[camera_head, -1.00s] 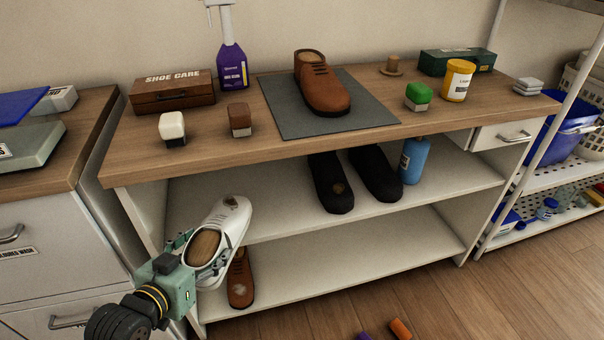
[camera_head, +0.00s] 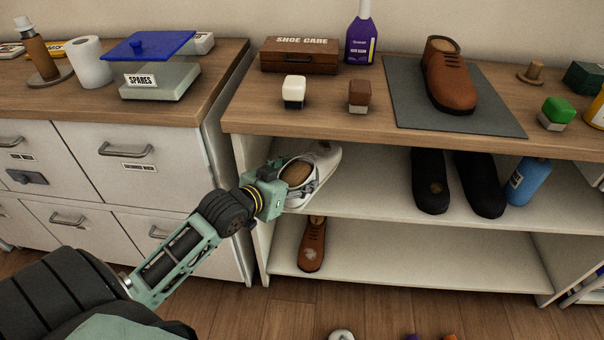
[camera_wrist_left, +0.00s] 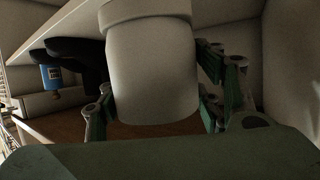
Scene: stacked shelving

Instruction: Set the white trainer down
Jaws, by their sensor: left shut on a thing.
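The white trainer (camera_head: 325,160) is at the left end of the middle shelf (camera_head: 385,195), below the worktop, with its toe pointing inward. My left gripper (camera_head: 298,180) is shut on its heel end. In the left wrist view the trainer (camera_wrist_left: 150,75) fills the space between the fingers (camera_wrist_left: 155,110). I cannot tell whether its sole touches the shelf. My right gripper is not in view.
Black shoes (camera_head: 430,180) and a blue bottle (camera_head: 528,182) stand further right on the same shelf, with free room between. A brown shoe (camera_head: 312,245) is on the shelf below. The worktop (camera_head: 335,125) overhangs, and the drawer cabinet (camera_head: 160,150) stands left.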

